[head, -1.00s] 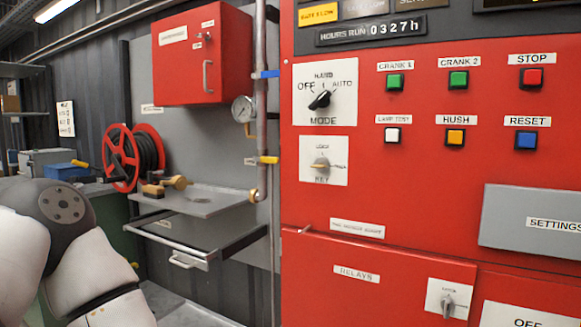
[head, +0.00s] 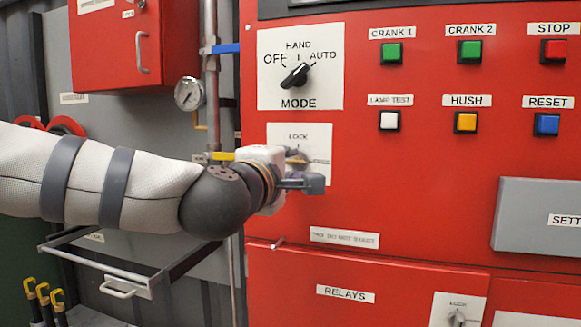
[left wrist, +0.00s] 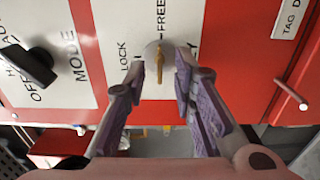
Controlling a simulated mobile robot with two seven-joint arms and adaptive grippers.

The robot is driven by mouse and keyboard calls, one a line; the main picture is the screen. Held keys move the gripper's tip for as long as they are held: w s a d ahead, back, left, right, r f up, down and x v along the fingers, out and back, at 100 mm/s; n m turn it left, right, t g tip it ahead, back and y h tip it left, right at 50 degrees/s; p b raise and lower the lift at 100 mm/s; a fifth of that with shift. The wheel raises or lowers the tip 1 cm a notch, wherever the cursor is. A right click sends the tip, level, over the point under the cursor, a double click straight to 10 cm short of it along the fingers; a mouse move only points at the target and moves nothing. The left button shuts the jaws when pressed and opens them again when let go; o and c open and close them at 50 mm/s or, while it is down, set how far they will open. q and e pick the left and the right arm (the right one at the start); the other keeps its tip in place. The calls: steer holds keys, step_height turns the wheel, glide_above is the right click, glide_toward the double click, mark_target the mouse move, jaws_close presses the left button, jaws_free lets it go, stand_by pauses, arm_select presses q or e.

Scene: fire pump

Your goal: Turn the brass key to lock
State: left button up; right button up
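The brass key (left wrist: 160,62) sits in a round lock on a white plate (head: 315,135) marked LOCK and FREE, on the red panel. In the left wrist view the key lies along the direction of the FREE mark. My left gripper (left wrist: 160,75) is open, with one finger on each side of the key. A small gap shows between the key and each finger. In the head view my left gripper (head: 306,170) is at the plate and hides part of the key and the plate's lower part. My right gripper is in neither view.
A black MODE knob (head: 295,75) is just above the key plate. Push buttons, such as the white LAMP TEST button (head: 389,121), are to the right. A short metal handle (head: 278,243) sticks out below. A pipe with a yellow lever (head: 221,156) stands left.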

arm_select(q)
steer(key=shift+x, duration=0.9)
jaws_close()
